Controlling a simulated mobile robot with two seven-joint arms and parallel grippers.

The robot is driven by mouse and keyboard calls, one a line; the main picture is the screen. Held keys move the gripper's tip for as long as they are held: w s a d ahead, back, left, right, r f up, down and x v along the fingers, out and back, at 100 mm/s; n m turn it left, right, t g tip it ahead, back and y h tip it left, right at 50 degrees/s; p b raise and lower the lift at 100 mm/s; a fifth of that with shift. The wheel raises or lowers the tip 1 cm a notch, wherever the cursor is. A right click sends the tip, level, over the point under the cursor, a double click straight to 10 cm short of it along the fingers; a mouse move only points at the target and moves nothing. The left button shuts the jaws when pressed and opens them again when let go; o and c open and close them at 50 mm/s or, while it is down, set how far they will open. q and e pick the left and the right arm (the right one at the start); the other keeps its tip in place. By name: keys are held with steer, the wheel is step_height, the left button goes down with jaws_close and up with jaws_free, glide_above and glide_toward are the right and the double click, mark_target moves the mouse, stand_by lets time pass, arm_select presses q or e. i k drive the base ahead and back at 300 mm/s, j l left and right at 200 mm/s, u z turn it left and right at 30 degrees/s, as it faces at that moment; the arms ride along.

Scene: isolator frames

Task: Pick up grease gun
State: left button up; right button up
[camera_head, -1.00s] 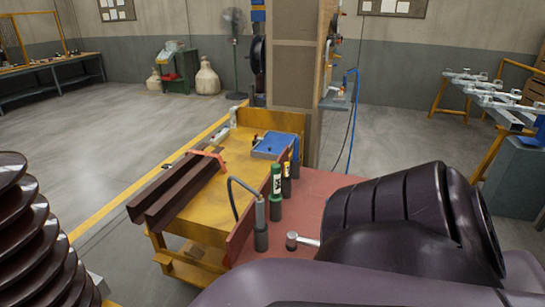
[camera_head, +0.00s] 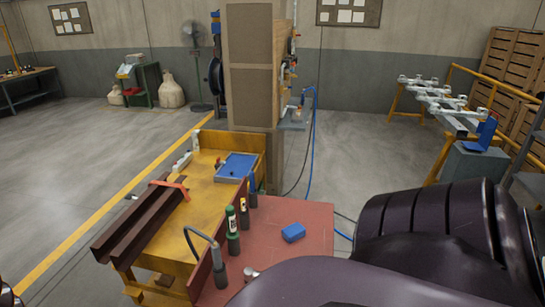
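What looks like the grease gun (camera_head: 220,270) stands upright at the near left edge of the red tabletop (camera_head: 305,225). It is a dark grey cylinder, and a thin black hose curves up from its top and over to the left. A large dark arm of mine fills the lower right of the view, over the near part of the red top. Neither gripper can be seen, so I cannot tell what they hold.
A green-and-black bottle (camera_head: 232,232) and dark bottles stand behind the grey cylinder. A metal-headed tool (camera_head: 251,274) is partly hidden by my arm. The yellow bench (camera_head: 205,200) bears brown steel beams (camera_head: 140,220).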

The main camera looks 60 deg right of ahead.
mark_target(233, 234)
steer(key=k+l+z, duration=0.15)
steer(key=z, duration=1.2)
